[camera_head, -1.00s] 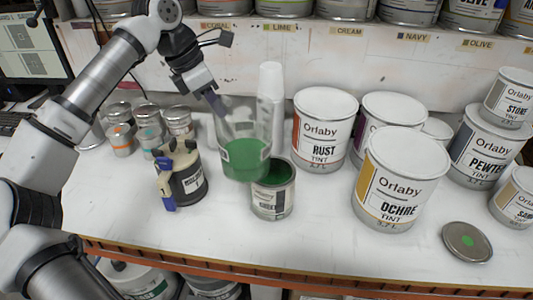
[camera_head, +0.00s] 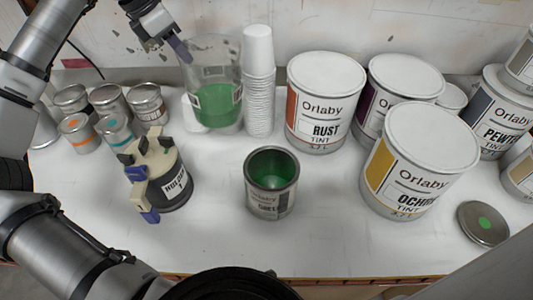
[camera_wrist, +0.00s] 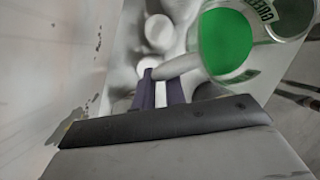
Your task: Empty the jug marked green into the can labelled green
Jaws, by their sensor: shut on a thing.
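The clear jug (camera_head: 215,104) holds green liquid in its lower part. It stands nearly upright at the back, left of the stacked white cups. My gripper (camera_head: 184,50) is shut on the jug at its left upper side. The wrist view shows the fingers (camera_wrist: 158,92) closed by the jug (camera_wrist: 236,42), with green liquid inside and a label partly readable. The open can (camera_head: 272,184) stands in front, with green on its inner wall and a pale patch at the bottom; its label is only partly readable.
White cups (camera_head: 259,82) stand stacked close to the jug. The rust can (camera_head: 326,103) and ochre can (camera_head: 417,162) stand to the right. A clamped dark container (camera_head: 160,180) and several small tins (camera_head: 112,103) stand to the left. A lid with a green dot (camera_head: 483,224) lies at the front right.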

